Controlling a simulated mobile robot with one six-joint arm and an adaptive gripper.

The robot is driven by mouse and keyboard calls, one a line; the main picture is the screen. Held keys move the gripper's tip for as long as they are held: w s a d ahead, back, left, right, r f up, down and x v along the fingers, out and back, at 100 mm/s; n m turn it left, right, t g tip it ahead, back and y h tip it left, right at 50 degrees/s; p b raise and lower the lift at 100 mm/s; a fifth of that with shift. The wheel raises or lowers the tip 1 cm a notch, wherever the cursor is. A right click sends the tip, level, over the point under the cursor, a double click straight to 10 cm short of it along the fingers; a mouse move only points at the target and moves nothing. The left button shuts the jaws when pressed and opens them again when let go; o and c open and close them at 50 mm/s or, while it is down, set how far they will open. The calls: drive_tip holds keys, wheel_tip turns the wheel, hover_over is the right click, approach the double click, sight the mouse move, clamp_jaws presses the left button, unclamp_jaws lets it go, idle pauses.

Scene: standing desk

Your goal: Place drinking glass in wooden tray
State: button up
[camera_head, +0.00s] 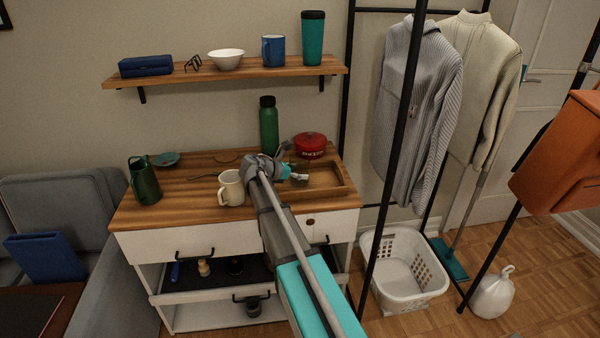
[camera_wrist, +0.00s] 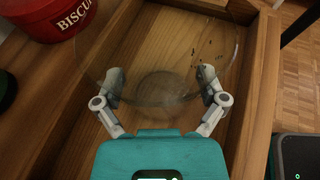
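The drinking glass (camera_wrist: 160,88) is clear and hard to see. In the wrist view its faint round outline lies between the fingers of my gripper (camera_wrist: 162,84), which appear to grip its sides. The wooden tray (camera_wrist: 264,80) is beneath, its floor showing through the glass. In the head view the tray (camera_head: 328,192) sits at the right end of the desk top, and my gripper (camera_head: 297,175) is over its left part. The glass cannot be made out there. Whether its base touches the tray floor, I cannot tell.
A red biscuit tin (camera_head: 310,144) stands behind the tray and a green bottle (camera_head: 269,125) left of the tin. A cream mug (camera_head: 231,188) stands left of my arm, with a dark green jug (camera_head: 144,181) farther left. A wall shelf (camera_head: 225,74) hangs above.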

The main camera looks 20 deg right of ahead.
drive_tip(key=shift+r, duration=0.2)
idle(0.4)
drive_tip(key=shift+a+r+p, duration=0.15)
drive_tip(key=shift+a+p, duration=0.1)
drive_tip(key=shift+p, duration=0.1)
drive_tip(key=p+v, duration=0.4)
drive_tip(key=v, duration=0.7)
drive_tip(key=shift+a, duration=0.25)
drive_tip(key=shift+s, duration=0.2)
drive_tip(key=shift+s+f, duration=0.2)
drive_tip(key=s+a+f+m+y, duration=0.3)
drive_tip(key=s+m, duration=0.3)
drive_tip(key=s, duration=0.2)
drive_tip(key=s+a+f+m+g+y, duration=0.1)
drive_tip(key=s+a+f+m+y, duration=0.3)
drive_tip(key=s+m+y, duration=0.2)
drive_tip(key=s+a+f+m+y, duration=0.4)
drive_tip(key=s+m, duration=0.3)
drive_tip(key=s, duration=0.3)
drive_tip(key=shift+s+a, duration=0.2)
drive_tip(key=shift+s, duration=0.15)
